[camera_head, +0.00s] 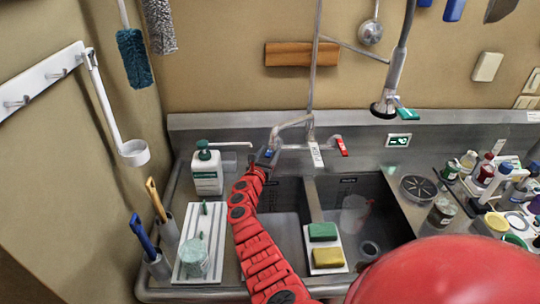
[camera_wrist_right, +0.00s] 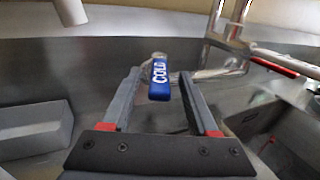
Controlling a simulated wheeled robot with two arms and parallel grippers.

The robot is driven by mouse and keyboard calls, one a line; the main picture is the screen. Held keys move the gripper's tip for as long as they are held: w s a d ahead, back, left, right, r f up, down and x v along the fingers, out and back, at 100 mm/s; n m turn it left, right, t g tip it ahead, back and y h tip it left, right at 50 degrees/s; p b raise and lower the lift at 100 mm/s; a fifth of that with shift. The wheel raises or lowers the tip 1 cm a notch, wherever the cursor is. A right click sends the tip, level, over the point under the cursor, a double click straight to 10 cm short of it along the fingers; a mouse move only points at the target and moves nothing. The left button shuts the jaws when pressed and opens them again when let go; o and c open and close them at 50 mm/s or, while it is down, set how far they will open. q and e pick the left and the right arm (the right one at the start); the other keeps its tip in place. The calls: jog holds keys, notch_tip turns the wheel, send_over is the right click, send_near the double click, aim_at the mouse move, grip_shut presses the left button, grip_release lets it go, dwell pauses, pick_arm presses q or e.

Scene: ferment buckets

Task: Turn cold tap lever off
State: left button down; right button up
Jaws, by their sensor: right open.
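The cold tap lever (camera_wrist_right: 159,80) is blue with white "COLD" lettering. In the right wrist view it points towards the camera, with its end between the two fingers. My right gripper (camera_wrist_right: 160,75) is open, with a finger on each side of the lever and visible gaps to both. In the head view my right gripper (camera_head: 268,157) is at the left end of the tap (camera_head: 295,146), above the sink's back edge. It hides most of the blue lever there. I cannot tell whether water runs. My left gripper is not in view.
A red lever (camera_head: 342,147) is at the tap's right end. A white pump bottle (camera_head: 207,172) stands close left of my right gripper. Green and yellow sponges (camera_head: 323,232) lie on a white tray between the basins. A hanging spray head (camera_head: 384,106) is at the right.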

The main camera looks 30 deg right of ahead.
jog(key=shift+w+d+r, duration=0.15)
jog(key=shift+w+d, duration=0.2)
jog(key=shift+d, duration=0.05)
grip_shut()
dwell(1.3)
